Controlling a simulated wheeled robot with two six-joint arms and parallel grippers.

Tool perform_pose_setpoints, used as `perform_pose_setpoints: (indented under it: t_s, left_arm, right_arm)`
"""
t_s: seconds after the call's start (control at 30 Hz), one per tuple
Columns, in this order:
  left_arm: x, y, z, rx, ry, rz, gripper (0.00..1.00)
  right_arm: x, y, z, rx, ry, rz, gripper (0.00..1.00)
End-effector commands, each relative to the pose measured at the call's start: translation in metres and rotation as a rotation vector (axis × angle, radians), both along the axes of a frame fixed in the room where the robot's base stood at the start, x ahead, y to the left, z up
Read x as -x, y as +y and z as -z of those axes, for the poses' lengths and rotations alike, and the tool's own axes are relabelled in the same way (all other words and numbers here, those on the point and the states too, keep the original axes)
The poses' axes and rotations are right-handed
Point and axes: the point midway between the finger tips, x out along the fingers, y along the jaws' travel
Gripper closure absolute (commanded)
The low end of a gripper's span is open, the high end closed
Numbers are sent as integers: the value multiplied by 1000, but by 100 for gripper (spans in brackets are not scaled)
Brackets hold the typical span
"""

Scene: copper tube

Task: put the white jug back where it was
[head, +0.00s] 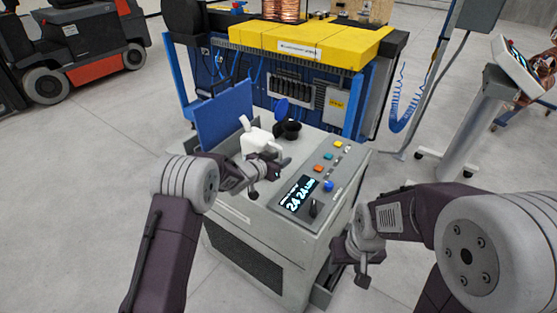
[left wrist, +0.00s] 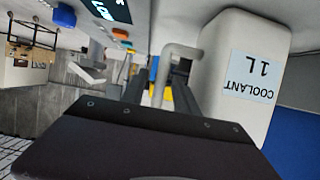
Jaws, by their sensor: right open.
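The white jug (head: 258,140) is on or just above the machine's grey top, between the blue panel and the control panel; a gap beneath it cannot be judged. In the left wrist view the jug (left wrist: 238,75) appears inverted, with its "COOLANT 1L" label facing the camera. My left gripper (head: 275,173) is at the jug's near side, its fingers on both sides of the handle (left wrist: 162,80), and looks shut on it. My right gripper (head: 355,262) is open and empty, low beside the machine's right side.
A black filler opening (head: 290,130) with a raised blue cap (head: 281,108) lies just behind the jug. A blue panel (head: 224,115) stands left of it. The control panel (head: 308,192) with buttons and a display is at the right. A pedestal screen (head: 520,65) stands further right.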

Motion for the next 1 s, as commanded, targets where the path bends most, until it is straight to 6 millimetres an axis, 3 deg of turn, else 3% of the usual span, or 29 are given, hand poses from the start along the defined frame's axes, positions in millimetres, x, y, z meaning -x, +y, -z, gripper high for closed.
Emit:
perform_pose_setpoints:
  t_s: [0.17, 0.6, 1.0]
  left_arm:
    - [11, 9, -10, 1, -1, -2, 64]
    - [82, 59, -46, 0, -1, -2, 64]
    - [91, 64, -50, -1, 1, -1, 64]
  right_arm:
    - [0, 0, 1, 0, 0, 0, 50]
    - [0, 0, 7, 0, 0, 0, 50]
    - [0, 0, 7, 0, 0, 0, 50]
